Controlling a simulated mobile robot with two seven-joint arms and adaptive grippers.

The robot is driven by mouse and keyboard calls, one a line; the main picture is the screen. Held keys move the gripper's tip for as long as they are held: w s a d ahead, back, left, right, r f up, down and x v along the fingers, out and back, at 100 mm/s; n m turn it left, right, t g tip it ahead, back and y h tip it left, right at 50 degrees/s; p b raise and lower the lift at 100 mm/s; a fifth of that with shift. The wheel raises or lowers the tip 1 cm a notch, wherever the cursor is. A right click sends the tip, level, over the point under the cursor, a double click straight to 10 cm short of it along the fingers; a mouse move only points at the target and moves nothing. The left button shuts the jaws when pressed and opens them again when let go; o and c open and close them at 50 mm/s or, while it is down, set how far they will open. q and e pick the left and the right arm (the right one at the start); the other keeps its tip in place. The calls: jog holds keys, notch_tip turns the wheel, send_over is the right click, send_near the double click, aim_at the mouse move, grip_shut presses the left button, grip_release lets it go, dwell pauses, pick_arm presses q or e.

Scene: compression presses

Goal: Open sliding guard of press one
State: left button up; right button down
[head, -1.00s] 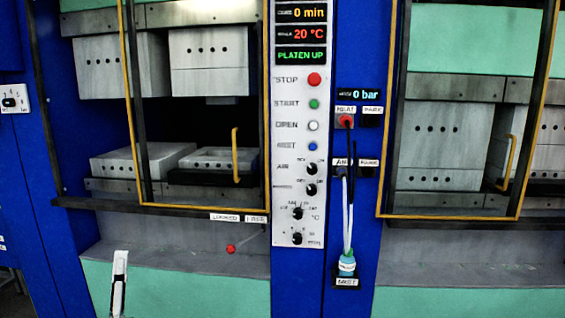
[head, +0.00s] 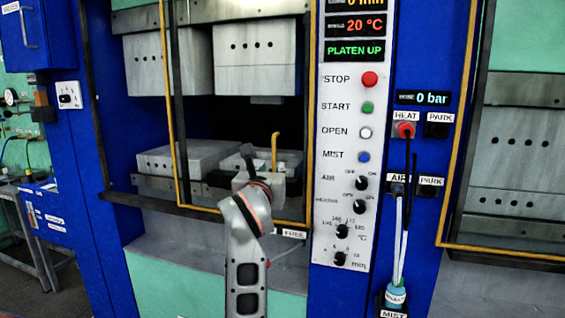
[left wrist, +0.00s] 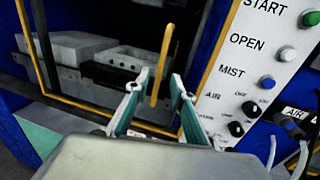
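The sliding guard (head: 174,120) of the left press is a yellow-edged frame across the press opening, in front of the platens. Its upright yellow handle (head: 275,150) stands near the right side of the opening. My left gripper (head: 256,164) is raised in front of it, its fingers partly hidden by my wrist. In the left wrist view the fingers (left wrist: 157,90) are spread, with the handle (left wrist: 164,60) upright between or just beyond them. Contact cannot be told. A red knob (head: 268,263) shows below the "FREE" label (head: 290,234). My right gripper is not in view.
The control panel (head: 340,180) with buttons and dials stands close to the right of the opening. Hoses (head: 403,240) hang beside it. A second press (head: 520,150) is further right. A small bench (head: 30,235) stands far left.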

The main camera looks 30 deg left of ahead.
aim_at(274, 164)
pick_arm(q)
jog(key=x, duration=0.6)
jog(key=shift+p, duration=0.4)
jog(key=shift+c, duration=0.5)
grip_shut()
